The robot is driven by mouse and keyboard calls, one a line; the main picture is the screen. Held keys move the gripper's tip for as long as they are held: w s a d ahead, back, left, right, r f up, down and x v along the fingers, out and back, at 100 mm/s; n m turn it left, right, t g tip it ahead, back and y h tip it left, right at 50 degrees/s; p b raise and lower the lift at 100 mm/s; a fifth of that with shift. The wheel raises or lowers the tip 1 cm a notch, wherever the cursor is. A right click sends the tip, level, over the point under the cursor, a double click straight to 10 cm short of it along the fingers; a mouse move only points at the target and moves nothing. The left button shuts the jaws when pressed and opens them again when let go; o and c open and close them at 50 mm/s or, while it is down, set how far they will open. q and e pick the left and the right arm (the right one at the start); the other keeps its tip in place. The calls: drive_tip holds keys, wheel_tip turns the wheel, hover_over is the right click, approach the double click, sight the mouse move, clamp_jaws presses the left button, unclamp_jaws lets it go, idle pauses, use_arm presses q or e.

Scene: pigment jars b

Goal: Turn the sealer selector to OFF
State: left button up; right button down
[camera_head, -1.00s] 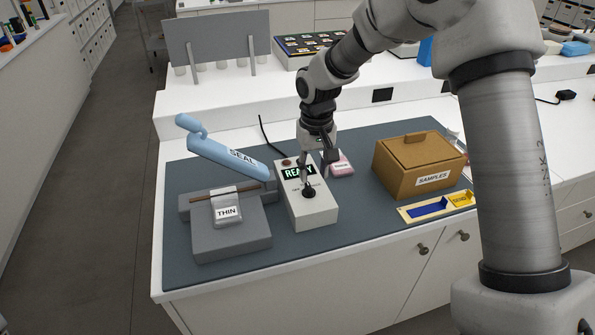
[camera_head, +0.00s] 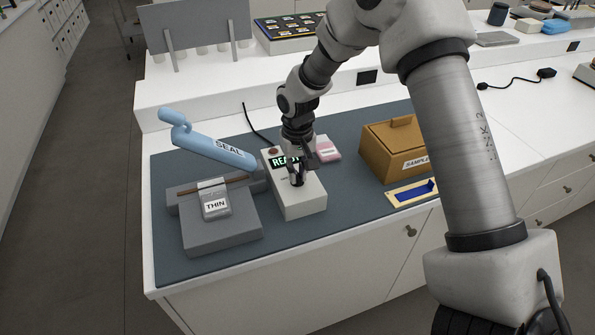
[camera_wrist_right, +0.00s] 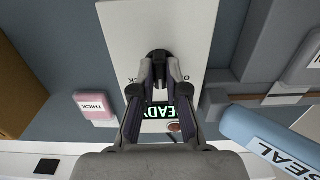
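The sealer's control box (camera_head: 303,205) is white, with a lit green READY display (camera_head: 281,161) and a black selector knob (camera_head: 297,181) on top. My right gripper (camera_head: 300,174) points down over the box, its fingertips at the knob. In the right wrist view, the fingers (camera_wrist_right: 160,72) are drawn close together with the knob (camera_wrist_right: 159,56) between their tips; they look closed on it. The fingers and the knob hide most of the lettering, so I cannot read the selector's setting. My left gripper is out of view.
Left of the box stands the grey sealer (camera_head: 225,235) with a raised blue SEAL arm (camera_head: 205,146) and a THIN packet (camera_head: 215,204). A pink THICK packet (camera_wrist_right: 94,105) lies beside the box.

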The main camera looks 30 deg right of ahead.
drive_tip(key=shift+n, duration=0.4)
drive_tip(key=shift+r+n+p, duration=0.1)
drive_tip(key=shift+n+p, duration=0.65)
drive_tip(key=shift+n, duration=0.05)
drive_tip(key=n+p, duration=0.1)
drive_tip(key=n, duration=0.1)
drive_tip(key=shift+n, duration=0.3)
drive_tip(key=shift+n+p, duration=0.55)
drive_tip(key=shift+n, duration=0.65)
drive_tip(key=shift+n+p, duration=0.3)
drive_tip(key=shift+n, duration=0.9)
drive_tip(key=shift+f, duration=0.2)
